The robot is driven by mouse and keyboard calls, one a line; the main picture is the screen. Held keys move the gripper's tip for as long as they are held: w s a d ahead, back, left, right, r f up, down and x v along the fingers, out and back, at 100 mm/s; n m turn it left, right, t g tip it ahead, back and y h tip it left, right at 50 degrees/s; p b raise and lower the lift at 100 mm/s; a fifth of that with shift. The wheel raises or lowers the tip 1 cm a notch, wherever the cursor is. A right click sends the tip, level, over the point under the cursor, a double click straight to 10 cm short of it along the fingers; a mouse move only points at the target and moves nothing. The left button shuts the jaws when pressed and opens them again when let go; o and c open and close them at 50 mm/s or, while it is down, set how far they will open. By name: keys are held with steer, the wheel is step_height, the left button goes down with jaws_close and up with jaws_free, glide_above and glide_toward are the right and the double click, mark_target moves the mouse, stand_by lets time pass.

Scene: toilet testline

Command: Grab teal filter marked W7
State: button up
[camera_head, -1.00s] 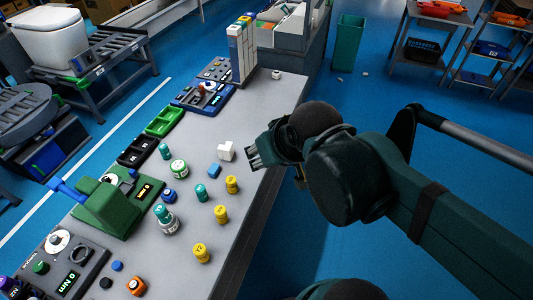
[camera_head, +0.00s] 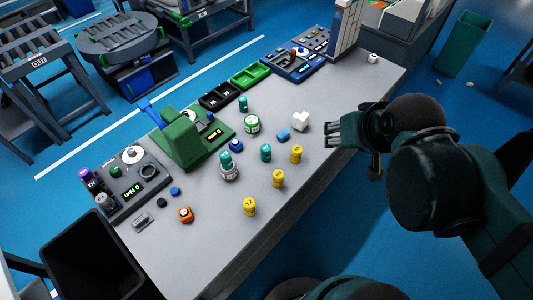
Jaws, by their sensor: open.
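Several small teal cylinders stand on the grey bench: one (camera_head: 243,104) beside the black trays, one (camera_head: 266,153) in the middle of the bench, and one (camera_head: 226,160) on top of a silver-grey holder (camera_head: 230,174). Their markings are too small to read, so I cannot tell which is W7. My gripper (camera_head: 331,132) is open and empty at the bench's right edge. It points left, apart from the cylinders and to the right of them.
Several yellow cylinders (camera_head: 278,179) stand between my gripper and the front of the bench. A white block (camera_head: 300,121), a blue block (camera_head: 284,135) and a green-white jar (camera_head: 252,124) are nearby. A green press (camera_head: 182,142) stands to the left. A black bin (camera_head: 92,262) is at lower left.

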steer(key=shift+o, duration=0.4)
steer(key=shift+w, duration=0.1)
stand_by(0.3)
steer(key=m+g+b, duration=0.7)
steer(key=m, duration=1)
glide_above(266, 147)
steer(key=f, duration=2.8)
steer(key=shift+d+f, duration=0.3)
steer(key=shift+a+f, duration=0.25)
steer(key=shift+f, duration=0.3)
steer(key=shift+f, duration=1.3)
